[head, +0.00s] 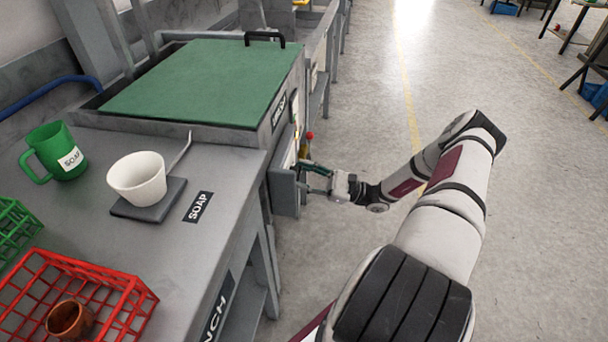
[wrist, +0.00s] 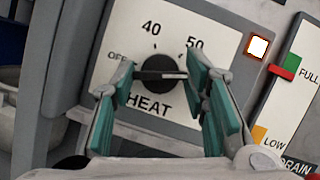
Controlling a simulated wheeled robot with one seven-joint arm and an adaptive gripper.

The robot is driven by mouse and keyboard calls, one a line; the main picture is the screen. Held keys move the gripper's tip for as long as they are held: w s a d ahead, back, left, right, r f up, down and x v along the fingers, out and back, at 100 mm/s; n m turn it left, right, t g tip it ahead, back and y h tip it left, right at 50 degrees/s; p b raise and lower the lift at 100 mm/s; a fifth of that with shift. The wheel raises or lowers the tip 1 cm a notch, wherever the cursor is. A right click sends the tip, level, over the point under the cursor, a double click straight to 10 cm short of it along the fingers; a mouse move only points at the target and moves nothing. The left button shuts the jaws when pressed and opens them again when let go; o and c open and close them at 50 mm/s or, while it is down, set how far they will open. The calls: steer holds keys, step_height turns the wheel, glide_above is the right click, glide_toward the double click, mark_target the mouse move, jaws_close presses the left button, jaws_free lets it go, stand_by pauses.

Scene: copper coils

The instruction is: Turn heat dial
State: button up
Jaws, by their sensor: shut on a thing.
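The heat dial (wrist: 160,75) is a dark round knob with a bar grip on a pale panel (wrist: 118,28) in the wrist view. The panel is marked OFF, 40, 50 and HEAT. My gripper (wrist: 163,77) has its green-padded fingers on either side of the knob, shut on its bar. The bar lies about level in the picture. In the head view my gripper (head: 308,178) reaches the grey control box (head: 284,190) on the side of the green-topped tank. The dial's face is hidden in that view.
The bench holds a white cup (head: 137,177), a green SOAP mug (head: 57,152) and a red crate (head: 130,303). Floor to the right is open.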

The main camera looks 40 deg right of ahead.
steer(key=shift+m+t+h+p, duration=0.2)
steer(key=shift+m+t+h, duration=0.35)
steer(key=shift+m, duration=0.85)
steer(key=shift+m+t+h+p, duration=0.15)
steer(key=shift+m+t+h, duration=0.4)
steer(key=shift+m, duration=0.85)
steer(key=shift+f+m, duration=0.1)
steer(key=shift+m, duration=0.2)
steer(key=o, duration=1.2)
steer(key=shift+c, duration=0.2)
steer(key=shift+s, duration=0.1)
steer(key=v, duration=1.2)
steer(key=shift+a, duration=0.1)
